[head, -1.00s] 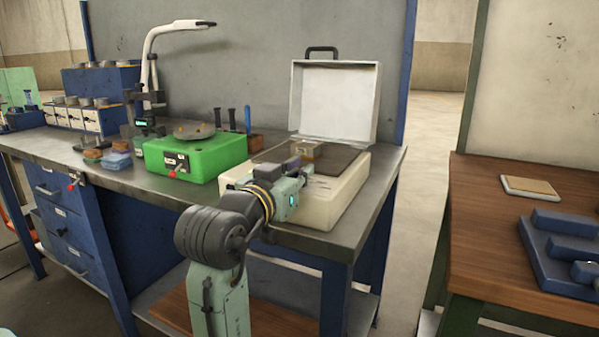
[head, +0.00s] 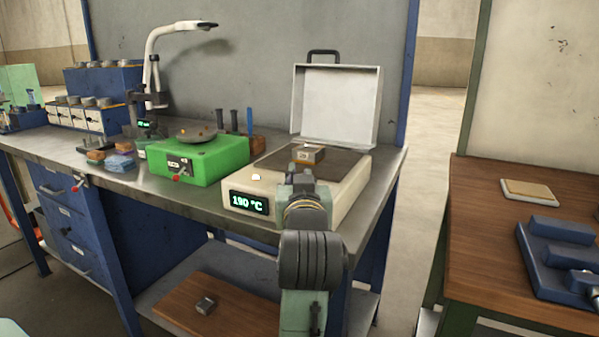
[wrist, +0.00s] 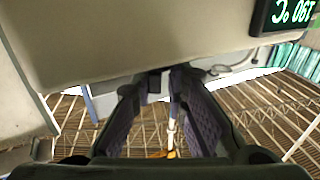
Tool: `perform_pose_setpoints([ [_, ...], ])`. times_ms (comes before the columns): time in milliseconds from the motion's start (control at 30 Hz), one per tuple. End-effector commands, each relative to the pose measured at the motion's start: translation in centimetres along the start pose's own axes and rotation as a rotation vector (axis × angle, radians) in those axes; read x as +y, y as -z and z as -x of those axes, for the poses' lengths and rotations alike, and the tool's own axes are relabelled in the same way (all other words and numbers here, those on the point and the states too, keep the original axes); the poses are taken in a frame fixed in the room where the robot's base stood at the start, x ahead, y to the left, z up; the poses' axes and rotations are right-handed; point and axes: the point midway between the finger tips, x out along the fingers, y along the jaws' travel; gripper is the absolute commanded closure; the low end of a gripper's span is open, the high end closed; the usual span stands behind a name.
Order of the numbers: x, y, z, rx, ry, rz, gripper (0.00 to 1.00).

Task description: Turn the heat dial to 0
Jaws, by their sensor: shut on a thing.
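The cream furnace box (head: 349,203) stands at the right end of the grey bench with its white lid (head: 338,105) open. Its front display (head: 248,202) reads 190 °C and also shows upside down in the wrist view (wrist: 292,14). My gripper (wrist: 165,80) has its dark fingers drawn together at the edge of the furnace's front face, shut on the heat dial. The dial itself is hidden between the fingertips, so its pointer cannot be read. In the head view my arm covers the right part of the front face.
A small block (head: 310,154) sits on the furnace's dark top plate. A green device (head: 198,160) stands to the left on the bench, with a lamp arm behind it. A wooden table (head: 480,240) stands right.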

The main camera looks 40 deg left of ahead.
Motion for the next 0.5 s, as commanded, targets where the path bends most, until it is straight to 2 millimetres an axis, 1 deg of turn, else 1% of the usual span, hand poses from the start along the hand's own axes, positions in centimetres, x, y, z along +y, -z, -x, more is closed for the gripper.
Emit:
perform_pose_setpoints([
  [33, 1.17, 0.12, 0.0, -0.003, 0.021, -0.002, 1.0],
  [500, 1.17, 0.06, -0.27, -0.001, 0.469, -0.004, 1.0],
])
